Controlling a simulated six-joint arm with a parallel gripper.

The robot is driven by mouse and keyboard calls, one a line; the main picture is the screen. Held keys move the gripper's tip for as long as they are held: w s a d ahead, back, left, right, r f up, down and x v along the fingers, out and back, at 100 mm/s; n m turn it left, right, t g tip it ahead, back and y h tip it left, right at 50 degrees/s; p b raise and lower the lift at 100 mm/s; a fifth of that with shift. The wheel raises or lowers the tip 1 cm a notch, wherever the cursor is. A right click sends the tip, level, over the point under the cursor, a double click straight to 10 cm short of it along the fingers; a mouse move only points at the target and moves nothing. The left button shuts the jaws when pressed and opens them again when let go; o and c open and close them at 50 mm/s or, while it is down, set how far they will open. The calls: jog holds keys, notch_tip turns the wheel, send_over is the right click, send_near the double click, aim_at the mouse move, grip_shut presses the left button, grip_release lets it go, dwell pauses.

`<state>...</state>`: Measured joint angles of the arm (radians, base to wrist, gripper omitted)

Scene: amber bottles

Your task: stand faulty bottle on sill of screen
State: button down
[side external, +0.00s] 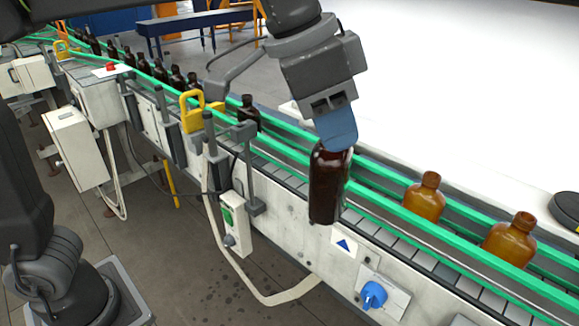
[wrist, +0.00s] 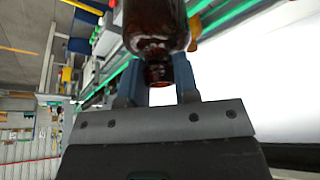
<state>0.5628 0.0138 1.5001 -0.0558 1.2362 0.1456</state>
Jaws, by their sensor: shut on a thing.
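My gripper (side external: 337,130) is shut on the neck of a dark brown bottle (side external: 328,187). The bottle hangs nearly upright, base down, in front of the conveyor's near green rail in the side view. In the wrist view the gripper's blue fingers (wrist: 157,82) lie on both sides of the neck, and the bottle's body (wrist: 155,22) fills the top middle. No fault can be made out on it. A large bright white surface (side external: 460,75), seemingly the screen, lies behind the conveyor. A pale strip (side external: 480,170) runs along its lower edge; I cannot tell clearly whether this is the sill.
The conveyor (side external: 400,245) with green rails crosses the view. Two lighter amber bottles (side external: 424,198) (side external: 510,240) stand on it at right, and several dark ones (side external: 160,72) at upper left. A yellow handle (side external: 190,110) sticks up beside it. A black round object (side external: 566,208) sits at far right.

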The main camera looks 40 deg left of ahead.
jog(key=shift+w+a+r, duration=0.1)
jog(key=shift+w+r, duration=0.05)
jog(key=shift+r, duration=0.35)
jog(key=shift+w+a+r, duration=0.1)
jog(key=shift+r, duration=0.35)
jog(key=w+a+f+n+y, duration=0.2)
jog(key=w+a+n, duration=0.4)
jog(key=a, duration=0.5)
jog(key=w+a+f+n+y, duration=0.2)
jog(key=w+a+n, duration=0.4)
jog(key=w+a, duration=0.5)
jog(key=shift+w+a+f+n+t+y, duration=0.15)
jog(key=shift+a+f+n+t+y, duration=0.2)
jog(key=shift+a+f, duration=0.3)
notch_tip(320, 180, down, 10)
jog(key=shift+r, duration=0.25)
jog(key=shift+f, duration=0.15)
jog(key=c, duration=0.9)
grip_release()
jog(key=shift+o, duration=0.2)
